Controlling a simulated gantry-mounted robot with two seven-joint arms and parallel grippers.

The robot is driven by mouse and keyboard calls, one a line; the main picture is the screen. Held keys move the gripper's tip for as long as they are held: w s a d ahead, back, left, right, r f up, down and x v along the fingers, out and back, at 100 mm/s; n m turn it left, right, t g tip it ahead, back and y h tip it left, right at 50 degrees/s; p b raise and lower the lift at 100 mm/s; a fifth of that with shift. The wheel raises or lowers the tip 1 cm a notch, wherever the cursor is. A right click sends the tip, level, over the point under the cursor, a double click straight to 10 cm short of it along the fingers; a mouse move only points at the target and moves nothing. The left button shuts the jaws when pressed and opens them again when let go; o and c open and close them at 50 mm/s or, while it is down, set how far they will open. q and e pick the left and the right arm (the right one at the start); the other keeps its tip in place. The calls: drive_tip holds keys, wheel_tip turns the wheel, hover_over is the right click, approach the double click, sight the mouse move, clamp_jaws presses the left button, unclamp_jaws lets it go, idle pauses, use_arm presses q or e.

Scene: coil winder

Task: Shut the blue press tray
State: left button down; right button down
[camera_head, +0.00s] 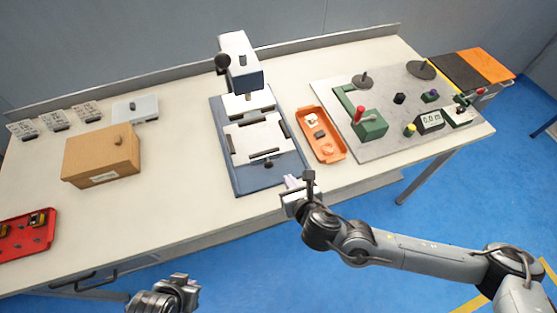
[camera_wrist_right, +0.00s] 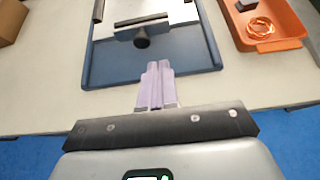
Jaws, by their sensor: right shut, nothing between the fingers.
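The blue press (camera_head: 240,62) stands at the back middle of the table, on a dark blue base (camera_head: 236,174). Its light metal tray (camera_head: 256,137) lies out on the base in front of the press head, with a dark round knob (camera_head: 268,164) at its front. The wrist view shows the knob (camera_wrist_right: 142,42) beyond the fingertips.
An orange bin (camera_head: 341,152) with small parts is close to the right of the base. A grey board (camera_head: 383,88) with a green fixture (camera_head: 370,125) lies farther right. A cardboard box (camera_head: 101,155) and red tray (camera_head: 47,241) are left. Table is clear between box and base.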

approach(276, 156)
drive_tip(key=x, duration=0.5)
drive_tip(key=shift+s+a+f, duration=0.1)
drive_tip(key=shift+s+f, duration=0.15)
drive_tip(key=shift+f, duration=0.15)
use_arm(q)
drive_tip(key=shift+f, duration=0.2)
use_arm(e)
drive_tip(key=shift+w+a, duration=0.2)
drive_tip(key=shift+w, duration=0.6)
